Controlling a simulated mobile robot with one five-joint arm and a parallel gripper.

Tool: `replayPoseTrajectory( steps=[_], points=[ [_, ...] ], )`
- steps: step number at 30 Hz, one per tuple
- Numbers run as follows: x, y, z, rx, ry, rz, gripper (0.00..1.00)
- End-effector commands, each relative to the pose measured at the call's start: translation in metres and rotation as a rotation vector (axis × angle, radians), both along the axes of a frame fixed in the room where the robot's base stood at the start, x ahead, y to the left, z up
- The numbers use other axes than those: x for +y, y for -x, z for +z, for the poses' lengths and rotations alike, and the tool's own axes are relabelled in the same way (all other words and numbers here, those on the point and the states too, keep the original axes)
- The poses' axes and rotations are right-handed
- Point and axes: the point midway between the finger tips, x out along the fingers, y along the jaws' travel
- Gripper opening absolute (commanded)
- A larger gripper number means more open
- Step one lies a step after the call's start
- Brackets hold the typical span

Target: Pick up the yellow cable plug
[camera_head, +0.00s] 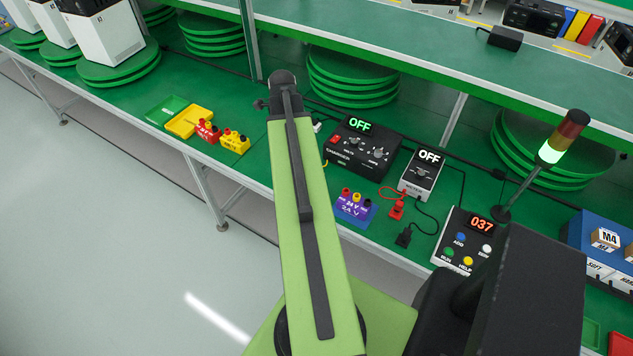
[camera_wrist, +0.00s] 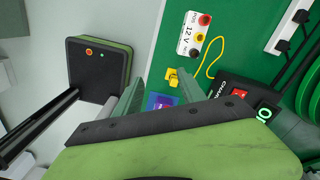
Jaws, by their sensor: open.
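The yellow cable plug (camera_wrist: 172,78) lies on the green bench top in the wrist view. A thin yellow cable (camera_wrist: 213,58) loops on the bench up and to the right of it. My gripper (camera_wrist: 160,78) is open, with its two pale green fingers apart. The plug shows between the fingertips, closer to the right finger; I cannot tell the height gap. In the head view my arm hides the plug and the gripper, and only a bit of yellow cable shows beside the arm.
A white 12 V block (camera_wrist: 194,34) with coloured sockets lies beyond the plug. A purple 24 V block (camera_head: 355,207) sits on the near side, partly behind the fingers in the wrist view. A black charger box (camera_head: 362,146) reading OFF and a meter (camera_head: 422,174) stand to the right.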

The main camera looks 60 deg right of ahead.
Motion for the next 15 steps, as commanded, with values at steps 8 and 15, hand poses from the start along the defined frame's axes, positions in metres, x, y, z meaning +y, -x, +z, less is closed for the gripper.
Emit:
replayPoseTrajectory(
  steps=[8, 15],
  points=[
    [-0.061, 0.067, 0.006, -0.001, -0.001, -0.491, 0.47],
    [-0.061, 0.068, -0.009, 0.0, 0.0, -0.496, 0.47]
  ],
)
